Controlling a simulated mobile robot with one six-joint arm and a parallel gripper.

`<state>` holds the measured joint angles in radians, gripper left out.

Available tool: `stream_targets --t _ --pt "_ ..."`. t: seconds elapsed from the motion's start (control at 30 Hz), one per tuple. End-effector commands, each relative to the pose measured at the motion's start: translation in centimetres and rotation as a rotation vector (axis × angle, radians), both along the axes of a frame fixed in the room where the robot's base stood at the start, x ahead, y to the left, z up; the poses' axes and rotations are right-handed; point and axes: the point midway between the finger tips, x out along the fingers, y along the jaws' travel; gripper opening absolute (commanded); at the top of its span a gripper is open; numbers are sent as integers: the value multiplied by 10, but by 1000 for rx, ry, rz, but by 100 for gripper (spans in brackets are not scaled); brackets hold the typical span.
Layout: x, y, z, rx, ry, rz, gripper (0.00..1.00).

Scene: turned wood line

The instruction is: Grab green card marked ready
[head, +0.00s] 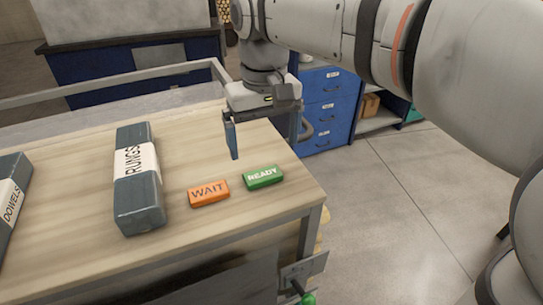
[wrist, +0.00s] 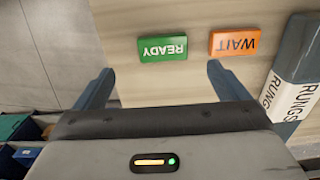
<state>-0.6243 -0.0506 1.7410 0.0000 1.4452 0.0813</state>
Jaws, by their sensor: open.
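The green card marked READY (head: 263,178) lies flat on the wooden table near its right front corner. In the wrist view the green card (wrist: 163,48) shows upside down, ahead of the space between the fingers. An orange card marked WAIT (head: 208,193) lies just left of it, apart from it; it also shows in the wrist view (wrist: 235,41). My gripper (head: 268,148) is open and empty, above the table and behind the green card. Its two blue fingers (wrist: 155,80) are spread wide in the wrist view, with nothing between them.
A dark block labelled RUNGS (head: 137,205) lies left of the orange card, and a DOWELS block (head: 8,215) is at the far left. The wooden table (head: 185,135) has bare room behind the cards. Blue drawers (head: 325,105) stand beyond it.

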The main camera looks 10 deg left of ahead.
Motion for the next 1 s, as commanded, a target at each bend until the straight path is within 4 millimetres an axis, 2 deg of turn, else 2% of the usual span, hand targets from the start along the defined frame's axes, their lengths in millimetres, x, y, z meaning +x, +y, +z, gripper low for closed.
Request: stream_targets --t 0.1,0.37,0.6,0.9,1.0 --pt "-1 7 -6 -6 7 14 94" --pt "-2 5 -36 -7 9 12 94" --pt "-3 3 -70 -5 6 11 94" --pt "-2 3 -76 -3 5 10 94" --pt "-2 3 -75 -3 5 9 85"
